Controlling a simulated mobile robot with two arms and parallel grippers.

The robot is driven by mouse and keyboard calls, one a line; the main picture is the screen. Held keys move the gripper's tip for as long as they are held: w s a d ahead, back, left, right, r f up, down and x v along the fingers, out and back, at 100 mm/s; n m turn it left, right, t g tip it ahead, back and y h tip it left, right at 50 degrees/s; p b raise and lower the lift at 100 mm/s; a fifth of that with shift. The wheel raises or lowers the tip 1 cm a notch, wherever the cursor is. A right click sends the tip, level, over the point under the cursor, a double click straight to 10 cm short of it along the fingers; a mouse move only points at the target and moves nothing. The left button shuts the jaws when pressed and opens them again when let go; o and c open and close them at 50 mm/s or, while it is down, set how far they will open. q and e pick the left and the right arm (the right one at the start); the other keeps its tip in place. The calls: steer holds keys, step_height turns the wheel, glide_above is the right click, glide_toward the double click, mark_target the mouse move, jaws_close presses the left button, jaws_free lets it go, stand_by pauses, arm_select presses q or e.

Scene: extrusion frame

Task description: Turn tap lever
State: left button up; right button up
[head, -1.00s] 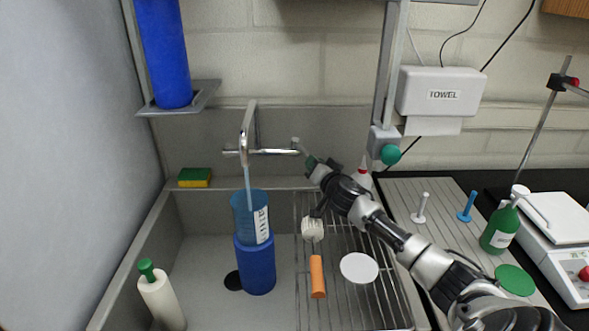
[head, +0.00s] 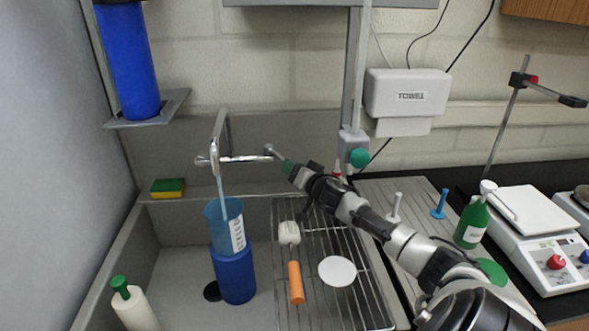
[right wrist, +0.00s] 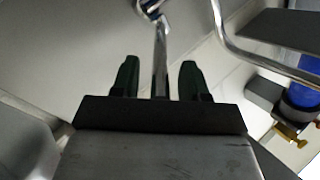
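The chrome tap (head: 219,140) stands at the back of the sink, with a bent spout and a horizontal bar reaching right. A blue stream runs from the spout into a blue-tinted beaker (head: 222,222) on a blue cylinder (head: 234,275). My right gripper (head: 280,160) is at the right end of the bar. In the right wrist view, its two dark green fingers (right wrist: 159,78) are apart, with the chrome lever (right wrist: 160,50) between them and a gap on each side. My left gripper is not in view.
A wire rack (head: 318,252) with a white disc (head: 337,271) and an orange-handled brush (head: 296,284) lies under my right arm. A sponge (head: 168,188) sits on the sink's back ledge. A post (head: 354,90) with a green knob stands right of the tap.

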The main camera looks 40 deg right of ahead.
steer(key=shift+s+a+f, duration=0.1)
steer(key=shift+s, duration=0.45)
steer(key=s+a+b, duration=0.1)
steer(key=s, duration=0.8)
steer(key=shift+s+a+b, duration=0.25)
steer(key=shift+s+b, duration=0.05)
steer(key=shift+c, duration=0.3)
